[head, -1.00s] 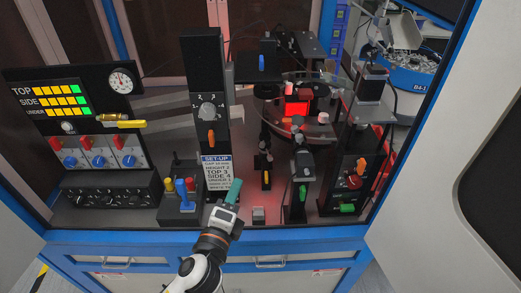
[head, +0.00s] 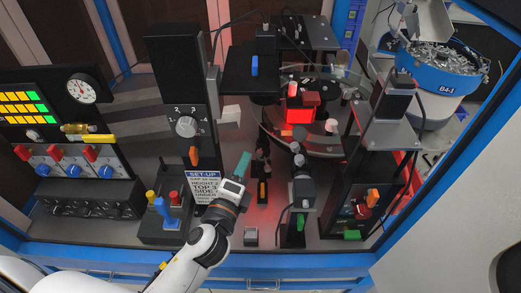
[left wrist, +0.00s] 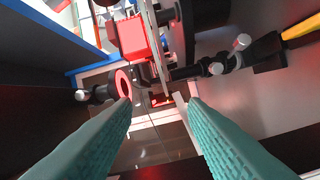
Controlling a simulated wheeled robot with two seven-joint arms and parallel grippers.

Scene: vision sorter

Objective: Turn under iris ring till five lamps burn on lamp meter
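The lamp meter (head: 22,107) stands at the left, its left edge cut off. Its rows show yellow lamps with green at the right end; the lowest row is lit too. Small black camera units stand under the glass disc, one with an orange part (head: 263,191) and one larger (head: 301,190). I cannot tell for certain which part is the under iris ring; a black barrel with a reddish ring face (left wrist: 123,84) shows in the left wrist view. My left gripper (head: 243,160) is open and empty, left of these units; its teal fingers (left wrist: 160,100) stand apart. My right gripper is out of view.
The black post with a dial (head: 186,127) and set-up sheet (head: 203,186) stands left of my gripper. The glass disc (head: 330,146) holds a glowing red block (head: 299,116). A small grey block (head: 251,237) sits at the front.

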